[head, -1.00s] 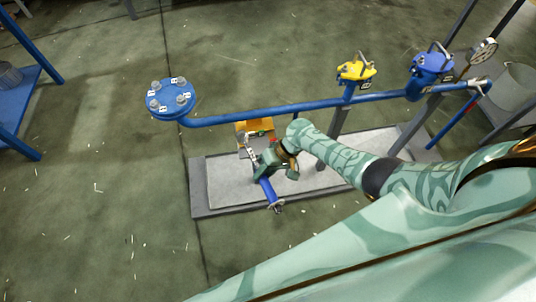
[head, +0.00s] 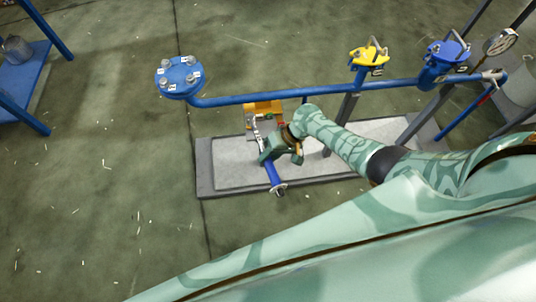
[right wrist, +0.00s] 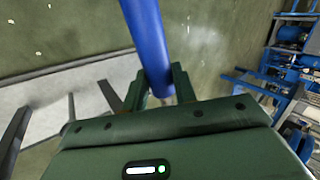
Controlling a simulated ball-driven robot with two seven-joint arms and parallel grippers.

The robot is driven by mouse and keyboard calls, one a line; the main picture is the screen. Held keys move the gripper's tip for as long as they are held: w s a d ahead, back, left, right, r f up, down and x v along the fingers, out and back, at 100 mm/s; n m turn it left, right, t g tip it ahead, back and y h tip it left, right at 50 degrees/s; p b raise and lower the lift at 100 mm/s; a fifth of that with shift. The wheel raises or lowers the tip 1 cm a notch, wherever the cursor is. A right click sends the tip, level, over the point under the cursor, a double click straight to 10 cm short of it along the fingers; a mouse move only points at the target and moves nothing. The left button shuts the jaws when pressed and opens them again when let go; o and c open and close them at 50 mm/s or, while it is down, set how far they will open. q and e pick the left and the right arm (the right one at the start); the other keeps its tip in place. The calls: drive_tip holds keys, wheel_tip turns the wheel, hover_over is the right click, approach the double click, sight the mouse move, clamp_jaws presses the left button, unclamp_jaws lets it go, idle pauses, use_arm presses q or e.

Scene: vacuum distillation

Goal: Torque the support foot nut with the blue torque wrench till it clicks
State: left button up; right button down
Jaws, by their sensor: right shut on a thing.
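My right gripper (head: 268,158) is shut on the blue torque wrench (head: 274,178), low over the pale plinth. The wrench's blue handle (right wrist: 146,30) also shows in the right wrist view, between the two dark green fingers (right wrist: 160,88). A silver shaft part (head: 256,130) runs from the gripper toward an orange-yellow block (head: 264,107) under the blue pipe. The support foot nut is too small or hidden to make out, and I cannot tell whether the wrench head sits on it. My left gripper is not in view.
A blue pipe (head: 290,95) crosses just beyond the gripper, with a bolted blue flange (head: 180,77) at its left end. A yellow valve (head: 368,57), a blue valve (head: 446,60) and a gauge (head: 500,41) stand at right. A grey-edged plinth (head: 205,170) lies below.

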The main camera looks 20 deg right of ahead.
drive_tip(key=shift+w+r, duration=0.1)
drive_tip(key=shift+r, duration=0.1)
drive_tip(key=shift+r+p, duration=3.75)
drive_tip(key=shift+r, duration=0.55)
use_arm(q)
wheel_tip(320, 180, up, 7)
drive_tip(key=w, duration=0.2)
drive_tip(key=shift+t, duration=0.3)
use_arm(e)
drive_tip(key=shift+f, duration=0.15)
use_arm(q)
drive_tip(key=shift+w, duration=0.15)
